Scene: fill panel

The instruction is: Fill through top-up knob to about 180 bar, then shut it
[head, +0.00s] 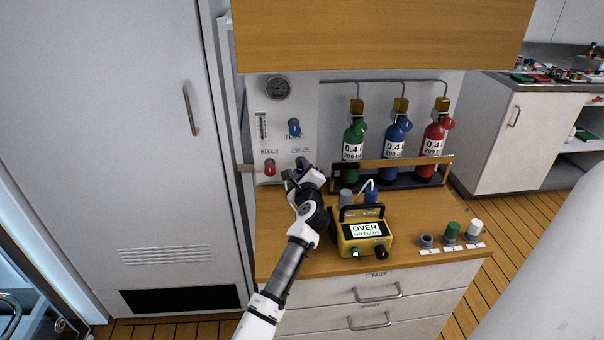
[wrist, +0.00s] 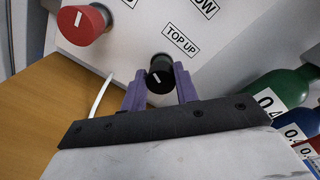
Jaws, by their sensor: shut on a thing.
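In the wrist view the black top-up knob (wrist: 159,80) with a white pointer line sits below the TOP UP label (wrist: 181,40). My gripper (wrist: 160,85) has its two purple fingers shut on the knob's sides. In the head view my gripper (head: 299,175) is at the panel (head: 292,110) and hides the knob. The round gauge (head: 277,88) is at the panel's top; its reading is too small to tell. A yellow meter (head: 364,240) on the counter reads OVER, NO FLOW.
The red bleed knob (head: 269,168) is left of my gripper and the blue flow knob (head: 294,127) is above it. Green (head: 354,140), blue (head: 397,138) and red (head: 436,138) bottles stand in a rack at right. Small caps line the counter's right front (head: 452,230).

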